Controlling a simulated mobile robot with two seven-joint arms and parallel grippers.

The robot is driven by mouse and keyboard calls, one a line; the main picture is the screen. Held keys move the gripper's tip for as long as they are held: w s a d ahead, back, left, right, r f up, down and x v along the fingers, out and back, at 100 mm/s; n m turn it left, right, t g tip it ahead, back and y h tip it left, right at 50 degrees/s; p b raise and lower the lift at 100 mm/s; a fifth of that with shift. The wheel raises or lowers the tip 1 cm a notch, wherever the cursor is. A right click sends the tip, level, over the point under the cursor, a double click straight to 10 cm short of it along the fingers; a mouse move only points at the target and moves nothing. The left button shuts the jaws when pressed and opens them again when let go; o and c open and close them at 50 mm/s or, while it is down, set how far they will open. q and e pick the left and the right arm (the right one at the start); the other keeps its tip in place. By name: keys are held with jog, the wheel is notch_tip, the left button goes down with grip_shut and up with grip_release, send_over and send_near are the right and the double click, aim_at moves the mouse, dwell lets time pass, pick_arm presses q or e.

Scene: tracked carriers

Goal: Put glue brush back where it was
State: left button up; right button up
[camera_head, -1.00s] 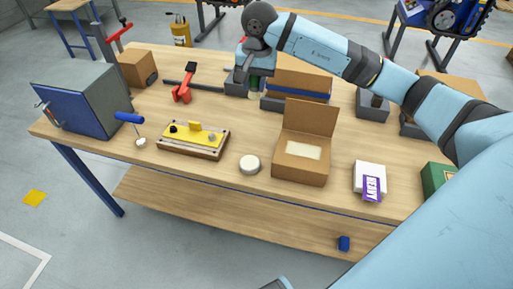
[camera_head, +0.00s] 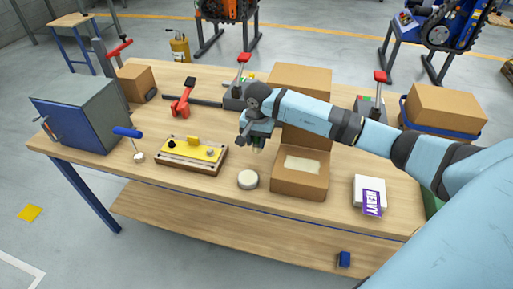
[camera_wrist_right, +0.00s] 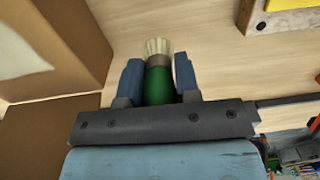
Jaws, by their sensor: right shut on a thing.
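The glue brush (camera_wrist_right: 159,84) has a green handle, a dull metal band and pale bristles. My right gripper (camera_head: 256,143) is shut on its green handle; in the wrist view the two blue fingers (camera_wrist_right: 158,80) stand on either side of it. The bristles point away from the gripper, and the brush is above the workbench. In the head view the gripper is just left of the open cardboard box (camera_head: 299,180) and behind a round white-topped thing (camera_head: 248,179). My left gripper is out of view.
A wooden board with a yellow plate (camera_head: 190,155) lies left of the gripper. Red-topped grey stands (camera_head: 235,97) are behind. A blue-grey cabinet (camera_head: 80,112) stands at the left; a white box with a purple label (camera_head: 369,190) is at the right. Bare wood lies between.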

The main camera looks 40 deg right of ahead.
aim_at(257, 144)
notch_tip(257, 144, down, 4)
jog(key=shift+r, duration=0.2)
jog(key=shift+f, duration=0.15)
jog(key=o, duration=1)
